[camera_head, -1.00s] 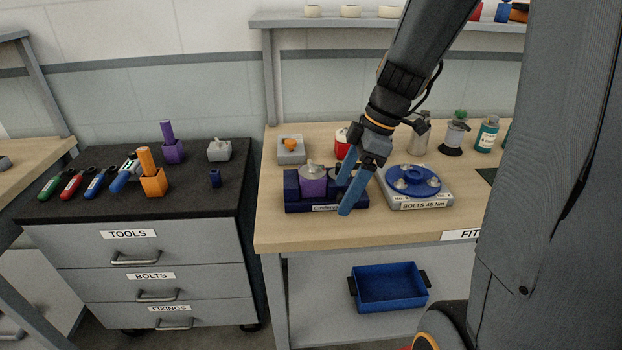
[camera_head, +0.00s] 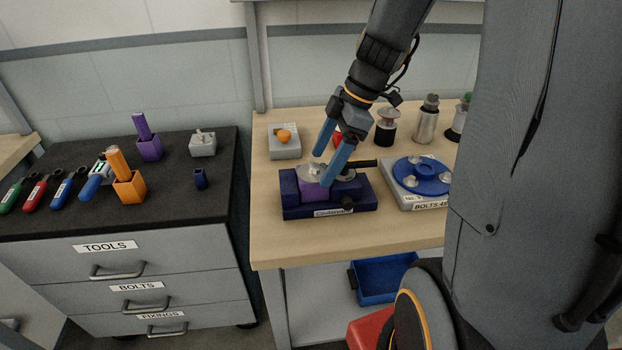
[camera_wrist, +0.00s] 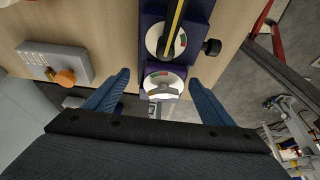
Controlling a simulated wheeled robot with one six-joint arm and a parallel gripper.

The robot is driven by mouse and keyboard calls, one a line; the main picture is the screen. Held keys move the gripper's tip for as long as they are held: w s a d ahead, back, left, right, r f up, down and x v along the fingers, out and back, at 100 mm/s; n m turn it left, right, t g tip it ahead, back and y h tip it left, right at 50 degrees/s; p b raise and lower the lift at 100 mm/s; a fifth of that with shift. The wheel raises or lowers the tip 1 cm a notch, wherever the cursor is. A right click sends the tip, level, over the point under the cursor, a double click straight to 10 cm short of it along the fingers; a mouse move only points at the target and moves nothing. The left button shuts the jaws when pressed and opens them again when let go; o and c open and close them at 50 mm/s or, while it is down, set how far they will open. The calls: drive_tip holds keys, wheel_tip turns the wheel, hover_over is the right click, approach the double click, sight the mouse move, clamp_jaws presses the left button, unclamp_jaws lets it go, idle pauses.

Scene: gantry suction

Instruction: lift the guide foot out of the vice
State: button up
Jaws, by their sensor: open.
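A dark blue vice (camera_head: 360,198) sits on the wooden bench in the head view. A purple block (camera_head: 313,188) with a grey round top, which I take to be the guide foot, sits in its left part. My gripper (camera_head: 321,170) is open and tilted down above that block, with one blue finger partly hiding it. In the wrist view, my gripper's spread fingers (camera_wrist: 159,77) show on either side of a round pale top (camera_wrist: 163,82) with a grey bar. The vice (camera_wrist: 150,18) runs away from it. I cannot tell whether the fingers touch anything.
A grey block with an orange knob (camera_head: 284,136) stands behind left. A grey fixture with a blue disc (camera_head: 423,175) is close on the right. Bench front left is clear.

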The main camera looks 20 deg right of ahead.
sight(313, 178)
drive_tip(key=x, duration=0.2)
drive_tip(key=p+x, duration=0.1)
drive_tip(key=x, duration=0.2)
drive_tip(key=shift+s+a+f+p, duration=0.2)
drive_tip(key=shift+s+a+p, duration=0.15)
drive_tip(key=shift+a, duration=0.15)
drive_tip(key=c, duration=1.4)
drive_tip(key=shift+w, duration=0.1)
drive_tip(key=shift+c, duration=1.1)
drive_tip(key=shift+r, duration=0.15)
